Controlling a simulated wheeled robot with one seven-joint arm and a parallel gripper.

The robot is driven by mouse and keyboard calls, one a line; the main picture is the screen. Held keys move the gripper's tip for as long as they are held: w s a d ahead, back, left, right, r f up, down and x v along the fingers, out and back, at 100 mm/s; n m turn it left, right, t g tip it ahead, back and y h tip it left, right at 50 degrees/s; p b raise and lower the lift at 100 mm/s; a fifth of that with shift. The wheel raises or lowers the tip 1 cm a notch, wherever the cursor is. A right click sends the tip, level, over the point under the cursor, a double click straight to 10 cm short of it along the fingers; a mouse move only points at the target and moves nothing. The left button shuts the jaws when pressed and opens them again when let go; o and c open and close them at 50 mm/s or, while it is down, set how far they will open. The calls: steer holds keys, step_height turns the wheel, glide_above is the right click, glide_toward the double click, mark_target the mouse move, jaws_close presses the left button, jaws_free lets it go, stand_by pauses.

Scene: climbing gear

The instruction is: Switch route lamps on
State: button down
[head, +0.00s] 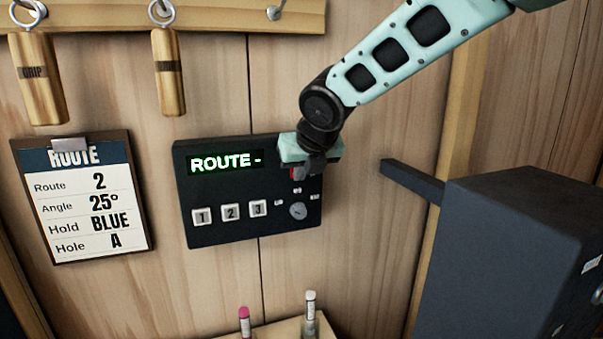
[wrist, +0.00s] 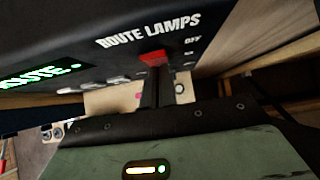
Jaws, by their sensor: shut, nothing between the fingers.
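The dark control panel (head: 190,220) hangs on the wooden wall, and its lit green display (head: 224,162) reads "ROUTE -". It has white buttons 1, 2 and 3 (head: 231,212) and a round knob (head: 298,211). A red switch (head: 297,174) sits at its upper right, partly covered by my gripper (head: 310,168). In the wrist view the red switch (wrist: 154,58) is below the words "ROUTE LAMPS", with "OFF" to its right. My gripper's fingers (wrist: 157,88) are shut and empty, right at the switch; I cannot tell whether they touch it.
A clipboard (head: 82,200) left of the panel reads Route 2, Angle 25°, Hold BLUE, Hole A. Wooden grips (head: 40,80) hang above. A dark box (head: 500,250) with a protruding bar (head: 412,181) stands at right. A small shelf (head: 275,330) below holds two capped tubes.

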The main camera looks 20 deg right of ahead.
steer(key=shift+r, duration=0.15)
steer(key=shift+r+p, duration=0.75)
steer(key=shift+p, duration=0.25)
